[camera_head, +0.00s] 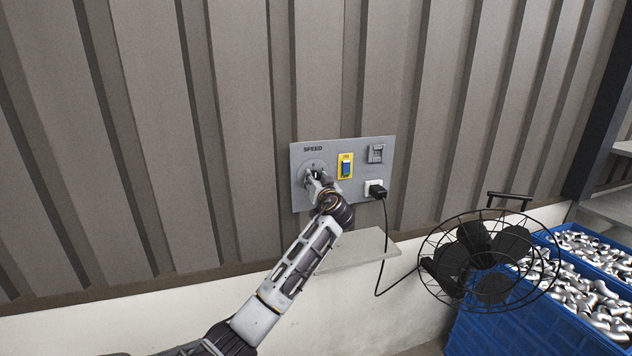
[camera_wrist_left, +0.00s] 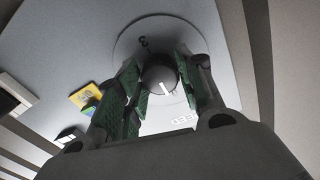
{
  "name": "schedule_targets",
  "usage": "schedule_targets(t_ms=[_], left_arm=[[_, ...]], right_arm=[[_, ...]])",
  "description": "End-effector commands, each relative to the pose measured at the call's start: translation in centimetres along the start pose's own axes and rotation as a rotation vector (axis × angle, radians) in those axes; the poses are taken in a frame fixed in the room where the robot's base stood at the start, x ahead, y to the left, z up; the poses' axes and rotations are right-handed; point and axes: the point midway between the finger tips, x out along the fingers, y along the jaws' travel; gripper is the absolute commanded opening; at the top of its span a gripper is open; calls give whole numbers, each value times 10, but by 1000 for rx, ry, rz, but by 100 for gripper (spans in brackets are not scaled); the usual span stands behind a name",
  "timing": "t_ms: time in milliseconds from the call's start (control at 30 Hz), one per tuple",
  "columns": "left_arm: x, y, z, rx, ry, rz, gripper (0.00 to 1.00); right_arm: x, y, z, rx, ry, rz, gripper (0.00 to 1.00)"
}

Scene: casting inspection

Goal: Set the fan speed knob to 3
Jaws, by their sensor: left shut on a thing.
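The fan speed knob (camera_wrist_left: 158,76) is dark and round, with a white pointer line, in the left wrist view. The line points down and slightly right, toward the upside-down SPEED lettering. A digit 3 shows on the round dial (camera_wrist_left: 136,42), on the opposite side from the line; other digits are hidden or unclear. In the head view, my left gripper (camera_head: 317,182) is at the dial on the grey panel (camera_head: 333,150) and hides the knob. My right gripper is not in view.
Right of the dial are a yellow-backed blue switch (camera_head: 346,166), a grey fixture (camera_head: 376,153) and a black plug (camera_head: 377,191). A cable hangs to the wire-caged fan (camera_head: 488,258). A small shelf (camera_head: 358,249) sits below. Blue crates (camera_head: 510,330) hold metal fittings.

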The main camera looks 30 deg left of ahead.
Motion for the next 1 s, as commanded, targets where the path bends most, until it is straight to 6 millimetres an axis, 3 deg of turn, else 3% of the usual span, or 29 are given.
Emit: schedule_targets(t_ms=[367,1000], left_arm=[[0,0,0,148,-8,2,14],[0,0,-2,595,-30,7,14]], right_arm=[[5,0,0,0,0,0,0],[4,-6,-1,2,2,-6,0]])
